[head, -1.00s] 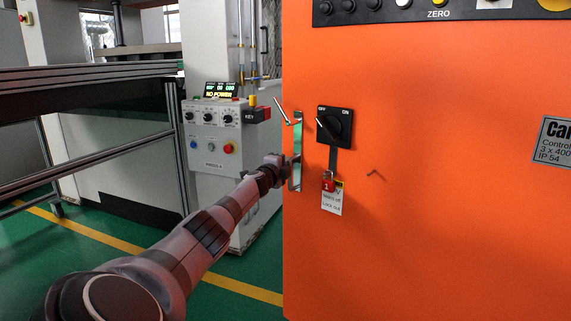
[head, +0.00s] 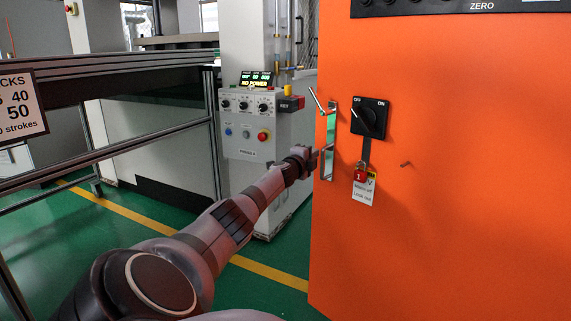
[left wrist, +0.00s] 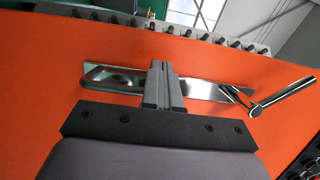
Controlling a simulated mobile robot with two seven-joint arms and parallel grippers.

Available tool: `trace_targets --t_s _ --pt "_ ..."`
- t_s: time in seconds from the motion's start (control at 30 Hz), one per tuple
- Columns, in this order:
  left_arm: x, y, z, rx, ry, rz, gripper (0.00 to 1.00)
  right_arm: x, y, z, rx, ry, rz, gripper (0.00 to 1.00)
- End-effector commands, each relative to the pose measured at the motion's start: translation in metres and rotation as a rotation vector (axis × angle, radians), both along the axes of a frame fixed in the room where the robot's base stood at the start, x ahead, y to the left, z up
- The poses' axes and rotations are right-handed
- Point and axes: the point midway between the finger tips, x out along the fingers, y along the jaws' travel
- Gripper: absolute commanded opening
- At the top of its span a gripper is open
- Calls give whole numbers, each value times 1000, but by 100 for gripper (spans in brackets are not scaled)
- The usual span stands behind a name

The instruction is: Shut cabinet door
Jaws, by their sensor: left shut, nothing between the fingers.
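The orange cabinet door (head: 455,200) fills the right side of the head view, and its left edge shows beside the grey machine. On that edge is a metal handle plate (head: 328,150) with a small lever (head: 317,98) at its top. The handle also lies across the left wrist view (left wrist: 112,78), with its lever (left wrist: 285,92) at the right. My left gripper (head: 316,155) is at the handle. In the left wrist view its fingers (left wrist: 160,66) are together in front of the handle plate; I cannot tell whether they touch it. My right gripper is not in view.
A rotary switch (head: 369,117) with a red padlock (head: 360,174) and a tag sits right of the handle. A grey control box (head: 248,125) stands behind on the left. A metal frame (head: 110,150) is at the far left. Green floor (head: 130,215) lies open between.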

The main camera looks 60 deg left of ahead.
Motion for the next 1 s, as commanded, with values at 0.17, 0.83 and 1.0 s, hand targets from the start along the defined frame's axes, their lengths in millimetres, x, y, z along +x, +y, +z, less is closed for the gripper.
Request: trace_targets --t_s 0.17,0.83,1.0 --pt "-10 -2 0 3 3 1 0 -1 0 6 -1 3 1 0" --pt "-47 -14 0 1 3 1 0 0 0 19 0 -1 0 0" --pt "-58 -18 -1 -1 3 0 0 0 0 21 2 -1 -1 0"
